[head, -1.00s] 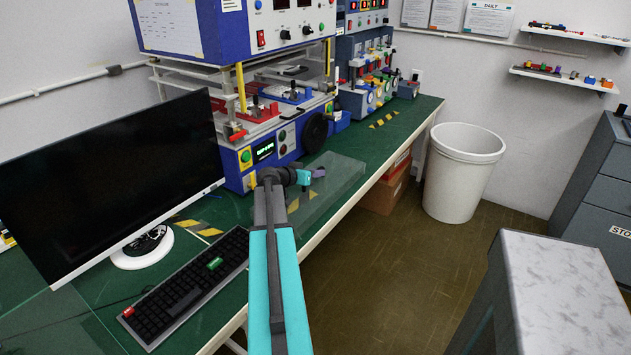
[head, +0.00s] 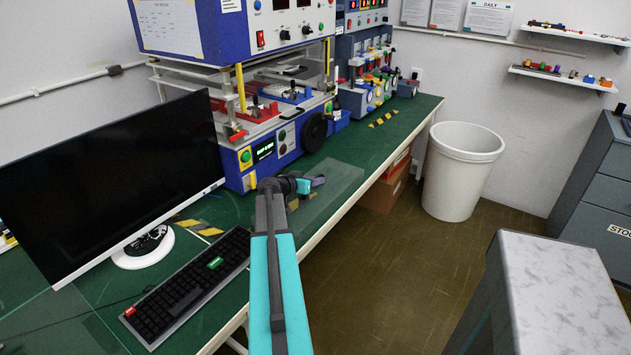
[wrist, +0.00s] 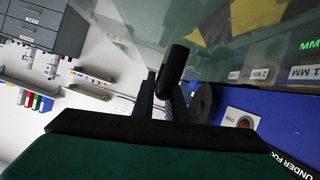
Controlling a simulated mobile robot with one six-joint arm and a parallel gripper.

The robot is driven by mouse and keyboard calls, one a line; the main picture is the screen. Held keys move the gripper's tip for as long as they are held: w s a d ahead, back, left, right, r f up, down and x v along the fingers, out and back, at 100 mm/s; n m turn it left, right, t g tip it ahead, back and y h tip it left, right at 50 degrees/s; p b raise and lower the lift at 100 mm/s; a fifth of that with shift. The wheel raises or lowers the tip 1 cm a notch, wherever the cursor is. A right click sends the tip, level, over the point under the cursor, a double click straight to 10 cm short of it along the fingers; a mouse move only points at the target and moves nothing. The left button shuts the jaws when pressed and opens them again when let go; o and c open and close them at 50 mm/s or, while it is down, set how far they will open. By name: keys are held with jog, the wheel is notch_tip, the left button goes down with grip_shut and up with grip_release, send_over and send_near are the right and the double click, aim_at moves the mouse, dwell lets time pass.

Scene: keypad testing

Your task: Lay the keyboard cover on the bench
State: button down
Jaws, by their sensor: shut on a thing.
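The keyboard cover (head: 345,182) is a clear, see-through panel near the bench's front edge, in front of the blue test machine. My gripper (head: 317,182) is at the cover and shut on it. In the wrist view a black cylindrical part (wrist: 173,65) shows by the dark fingers, with the clear panel (wrist: 225,55) spread beyond. I cannot tell whether the cover touches the bench. The bench (head: 405,125) has a green top. The black keyboard (head: 180,300) lies on it, uncovered, left of my arm, with a green and a red key.
A monitor (head: 100,180) stands behind the keyboard. The blue test machine (head: 255,165) stands close behind the cover. Yellow-black striped tape (head: 200,229) marks the bench. A clear sheet's edge shows at lower left. A white bin (head: 462,170) stands right of the bench.

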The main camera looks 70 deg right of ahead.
jog(key=c, duration=1.8)
grip_release()
jog(key=shift+o, duration=0.2)
jog(key=shift+b+v, duration=1.25)
jog(key=shift+v, duration=4.75)
jog(key=shift+s, duration=0.15)
